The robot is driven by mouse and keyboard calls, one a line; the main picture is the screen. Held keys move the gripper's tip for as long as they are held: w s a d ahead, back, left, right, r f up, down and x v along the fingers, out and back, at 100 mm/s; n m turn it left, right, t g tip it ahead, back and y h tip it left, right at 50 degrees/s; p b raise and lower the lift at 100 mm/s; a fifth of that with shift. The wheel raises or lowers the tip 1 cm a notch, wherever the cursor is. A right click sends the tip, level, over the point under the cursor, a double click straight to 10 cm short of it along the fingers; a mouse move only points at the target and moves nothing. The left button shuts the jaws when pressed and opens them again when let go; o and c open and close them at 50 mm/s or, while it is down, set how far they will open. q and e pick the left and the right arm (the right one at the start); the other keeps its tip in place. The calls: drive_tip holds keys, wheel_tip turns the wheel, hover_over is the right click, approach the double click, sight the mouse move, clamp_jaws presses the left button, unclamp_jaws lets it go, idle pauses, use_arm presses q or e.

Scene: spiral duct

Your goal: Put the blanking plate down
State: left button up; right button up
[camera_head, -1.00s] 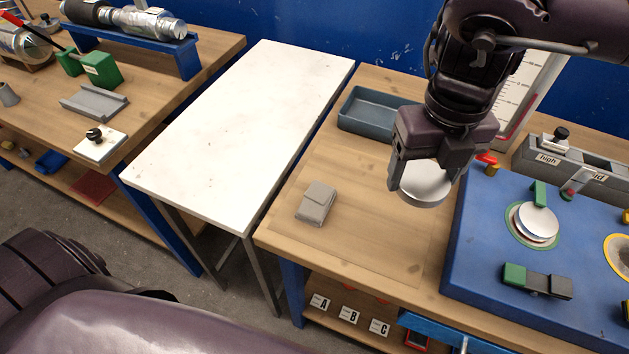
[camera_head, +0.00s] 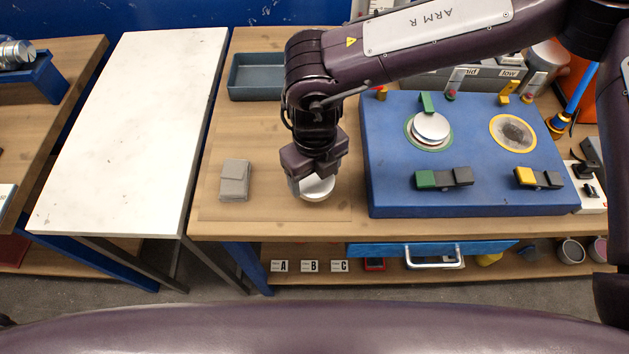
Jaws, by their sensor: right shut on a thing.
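The blanking plate, a round silver disc (camera_head: 317,189), is in my right gripper (camera_head: 314,180) above the wooden bench (camera_head: 270,205). My right gripper points down and is shut on the disc, covering its back part. The disc is low over the bench, between the grey block and the blue panel. I cannot tell whether it touches the wood. My left gripper is not in view.
The blue panel (camera_head: 380,150) stands close on the right, with another silver disc (camera_head: 430,127) at a green ring. A grey block (camera_head: 234,180) lies to the left, and a dark blue-grey tray (camera_head: 262,98) behind. A white table (camera_head: 135,120) stands bare further left.

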sight(314, 180)
wheel_tip(314, 180, down, 4)
drive_tip(key=shift+s+r+p, duration=0.1)
drive_tip(key=shift+p, duration=0.4)
drive_tip(key=shift+f, duration=0.3)
drive_tip(key=shift+f, duration=0.1)
drive_tip(key=shift+f+b, duration=0.15)
drive_tip(key=shift+b, duration=0.15)
drive_tip(key=o, duration=1.1)
drive_tip(key=shift+o, duration=0.2)
